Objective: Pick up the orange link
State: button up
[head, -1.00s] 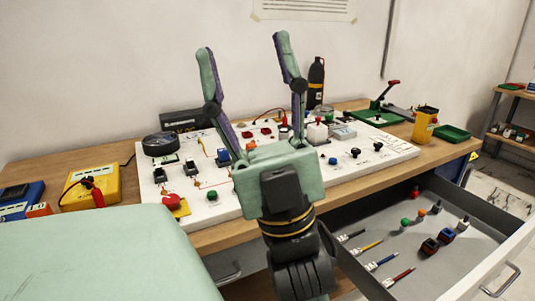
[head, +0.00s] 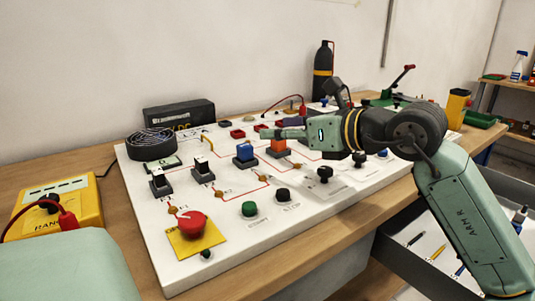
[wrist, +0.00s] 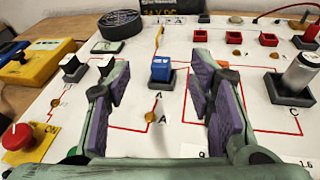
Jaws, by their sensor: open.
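The orange link (head: 278,147) is a small orange block on a dark base on the white board (head: 185,270), just right of a blue block (head: 245,151). In the head view my gripper (head: 300,115) is over the board, and one finger is just above the orange link. In the wrist view the gripper (wrist: 161,72) is open and empty, its purple-padded fingers spread. The blue block (wrist: 161,68) shows between the fingers there. The orange link appears mostly hidden behind the right finger in that view. I cannot tell whether the finger touches it.
A red emergency button (head: 192,222), white-topped switches (head: 203,165) and a round black part (head: 152,145) stand on the board. A metal cylinder (wrist: 300,75) is right of the fingers. A yellow meter (head: 55,210) lies left. A drawer (head: 400,262) is open below.

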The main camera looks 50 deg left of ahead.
aim_at(278, 145)
jog(key=w+t, duration=0.1)
jog(key=w, duration=0.1)
jog(key=w+f+t, duration=0.1)
jog(key=w, duration=0.1)
jog(key=w+d+f+m+t+h, duration=0.1)
jog(key=w, duration=0.1)
jog(key=shift+w+f, duration=0.1)
jog(key=shift+f, duration=0.15)
jog(key=x, duration=0.4)
jog(key=shift+w+a+f, duration=0.2)
jog(key=shift+w, duration=0.15)
jog(key=shift+p+x, duration=0.85)
jog(key=shift+x, duration=2.15)
jog(key=shift+c, duration=0.4)
jog(key=shift+r, duration=0.1)
jog(key=c, duration=1.1)
jog(key=shift+o, duration=0.2)
